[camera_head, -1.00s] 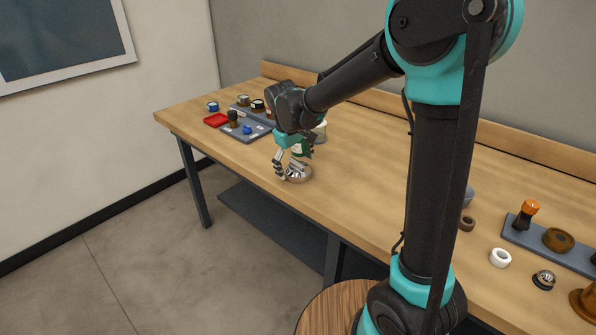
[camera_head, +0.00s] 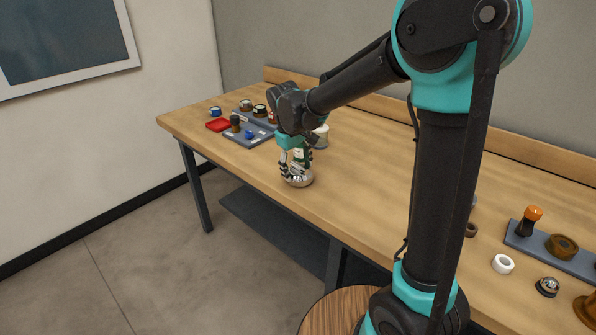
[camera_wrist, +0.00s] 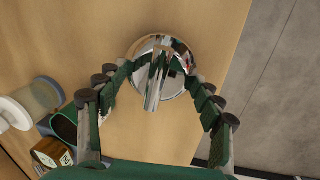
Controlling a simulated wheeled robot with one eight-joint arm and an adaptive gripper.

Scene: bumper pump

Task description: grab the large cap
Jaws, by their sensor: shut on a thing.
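The large cap (camera_head: 298,182) is a shiny metal disc near the front edge of the wooden table. In the wrist view the cap (camera_wrist: 172,87) is round and mirror-like, with a raised bar across its middle. My gripper (camera_head: 297,169) points down over it. In the wrist view my gripper (camera_wrist: 160,75) has one finger on each side of the raised bar, and it is shut on the cap. The cap appears to rest on the tabletop. The exact finger contact is partly hidden by glare and reflections.
A pale jar (camera_head: 321,136) stands close behind my gripper. A white ring (camera_head: 503,264) and other parts lie at the right. The table middle is bare.

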